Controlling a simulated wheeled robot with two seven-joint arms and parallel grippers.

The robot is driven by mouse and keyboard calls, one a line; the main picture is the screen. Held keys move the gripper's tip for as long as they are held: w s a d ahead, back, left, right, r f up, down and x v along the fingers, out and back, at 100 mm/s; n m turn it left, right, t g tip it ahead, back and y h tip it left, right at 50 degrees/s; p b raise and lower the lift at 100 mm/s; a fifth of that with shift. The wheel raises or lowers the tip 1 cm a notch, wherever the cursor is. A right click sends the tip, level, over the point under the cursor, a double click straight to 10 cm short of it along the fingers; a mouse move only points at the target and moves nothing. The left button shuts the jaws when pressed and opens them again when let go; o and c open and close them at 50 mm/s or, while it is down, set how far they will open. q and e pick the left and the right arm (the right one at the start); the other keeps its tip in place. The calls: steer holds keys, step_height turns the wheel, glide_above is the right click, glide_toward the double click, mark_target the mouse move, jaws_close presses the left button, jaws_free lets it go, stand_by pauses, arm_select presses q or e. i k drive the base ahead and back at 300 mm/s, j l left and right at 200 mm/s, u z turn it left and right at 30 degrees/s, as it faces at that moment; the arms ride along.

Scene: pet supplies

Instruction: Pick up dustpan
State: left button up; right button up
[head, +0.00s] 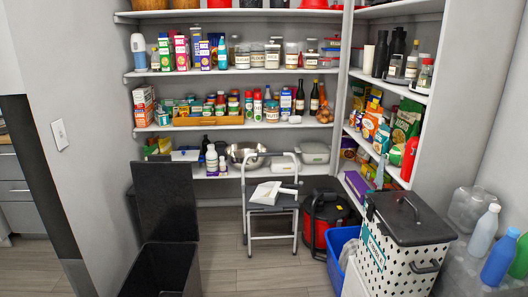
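The white dustpan (268,193) lies on the dark top step of a small folding step stool (271,210) in the middle of the head view. Its short handle points to the right. The stool stands on the floor in front of the pantry shelves. Neither of my grippers shows in this view.
A black bin (160,272) with a raised lid (166,201) stands at front left. A red and black vacuum (323,222), a blue tub (341,243) and a spotted white bin (400,258) stand right of the stool. Grey floor (262,276) is clear before the stool.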

mark_target(262, 189)
steer(key=i, duration=1.4)
steer(key=i+z, duration=0.25)
steer(key=i, duration=0.25)
steer(key=i+j+z, duration=0.25)
steer(key=i, duration=0.25)
steer(key=i+j+z, duration=0.25)
steer(key=i, duration=0.2)
steer(key=i+j+z, duration=0.25)
steer(key=i+j, duration=0.1)
steer(key=i, duration=0.1)
